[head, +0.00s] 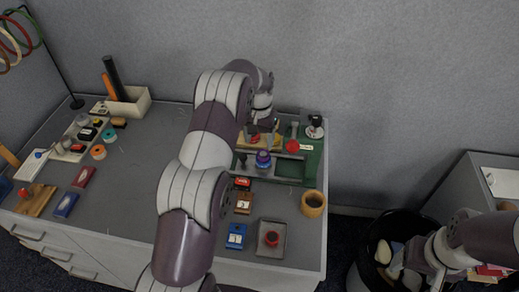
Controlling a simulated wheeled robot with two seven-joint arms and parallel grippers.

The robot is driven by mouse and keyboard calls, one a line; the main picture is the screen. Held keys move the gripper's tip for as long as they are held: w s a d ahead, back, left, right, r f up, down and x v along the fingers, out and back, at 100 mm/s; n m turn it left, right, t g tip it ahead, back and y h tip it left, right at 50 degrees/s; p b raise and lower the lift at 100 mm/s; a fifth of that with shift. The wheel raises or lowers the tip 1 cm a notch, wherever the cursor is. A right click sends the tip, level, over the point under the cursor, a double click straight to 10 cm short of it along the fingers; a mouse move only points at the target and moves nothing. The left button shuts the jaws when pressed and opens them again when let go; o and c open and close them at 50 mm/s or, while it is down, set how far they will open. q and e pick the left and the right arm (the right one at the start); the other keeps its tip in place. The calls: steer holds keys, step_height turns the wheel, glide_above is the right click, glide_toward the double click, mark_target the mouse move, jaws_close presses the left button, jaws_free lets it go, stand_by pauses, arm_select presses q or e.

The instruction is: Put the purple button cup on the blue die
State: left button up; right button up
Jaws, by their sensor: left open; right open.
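The purple button cup (263,158) is a small round piece with a purple top and bluish lower part, standing on the grey strip at the back right of the table. The blue die (236,236) is a blue block with a small pale marked plate, lying near the table's front edge. My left gripper (262,130) is open behind the cup, pointing down near a yellowish block; its fingertips are hard to make out. It appears apart from the cup. My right gripper (408,268) is open at the lower right, over the dark bin, away from both.
A green tray (312,170) with a red knob is right of the cup. My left arm crosses the table's middle.

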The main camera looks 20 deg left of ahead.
arm_select(q)
step_height(320, 180, up, 6)
steer(key=p, duration=0.4)
steer(key=shift+w+f, duration=0.1)
steer(key=shift+f, duration=0.1)
